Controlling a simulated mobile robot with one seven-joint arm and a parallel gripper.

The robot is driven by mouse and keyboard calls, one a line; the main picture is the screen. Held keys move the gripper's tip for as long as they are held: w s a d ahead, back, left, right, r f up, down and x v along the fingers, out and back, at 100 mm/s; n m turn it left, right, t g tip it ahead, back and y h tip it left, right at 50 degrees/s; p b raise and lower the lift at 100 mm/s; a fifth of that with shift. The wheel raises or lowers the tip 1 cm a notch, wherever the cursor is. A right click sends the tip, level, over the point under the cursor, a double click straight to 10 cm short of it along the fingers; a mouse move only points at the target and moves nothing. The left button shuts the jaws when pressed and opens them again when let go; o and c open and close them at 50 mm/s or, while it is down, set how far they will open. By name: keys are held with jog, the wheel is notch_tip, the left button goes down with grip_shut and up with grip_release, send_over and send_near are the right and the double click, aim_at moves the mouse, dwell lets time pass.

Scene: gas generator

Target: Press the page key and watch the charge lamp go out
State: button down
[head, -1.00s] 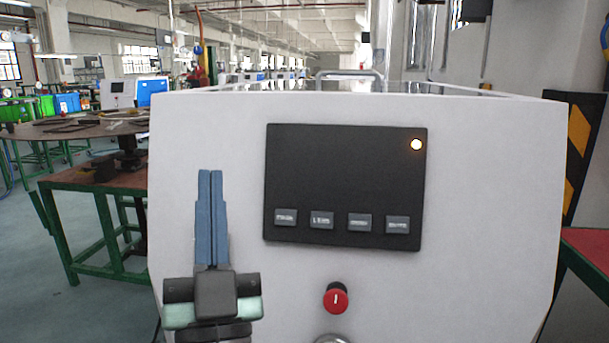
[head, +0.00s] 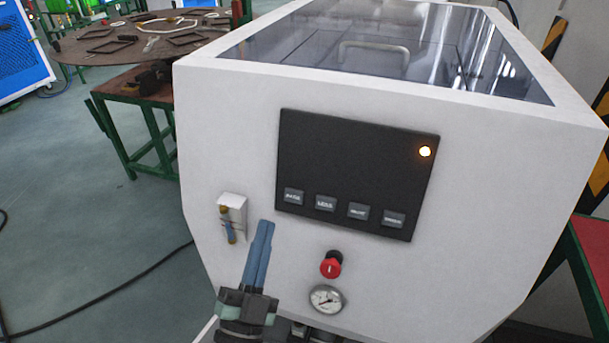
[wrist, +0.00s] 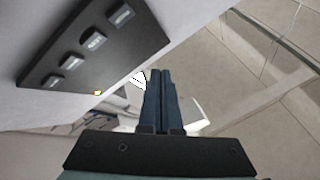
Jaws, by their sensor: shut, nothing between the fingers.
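A black control panel (head: 350,160) on the white generator front carries a row of grey keys. The leftmost key (head: 293,196) appears to read PAGE, though its lettering is small; it also shows in the wrist view (wrist: 122,12). In the wrist view the fingertips (wrist: 160,73) are clear of the panel.
A red button (head: 331,266) and a gauge (head: 325,300) sit below the panel. A small valve fitting (head: 230,222) is on the generator front, left of my gripper. A round table (head: 95,50) stands back left; open floor lies at left.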

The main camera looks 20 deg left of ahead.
aim_at(294, 196)
jog(key=shift+f, duration=0.1)
dwell(0.3)
jog(key=w+f+b, duration=0.2)
jog(key=w+b, duration=0.4)
jog(key=w, duration=0.2)
jog(key=shift+w+d+f+b, duration=0.2)
jog(key=shift+f+b, duration=0.05)
jog(key=shift+b, duration=0.05)
jog(key=shift+w, duration=0.1)
dwell(1.8)
jog(key=shift+w+f+b, duration=0.15)
jog(key=shift+w+b, duration=0.15)
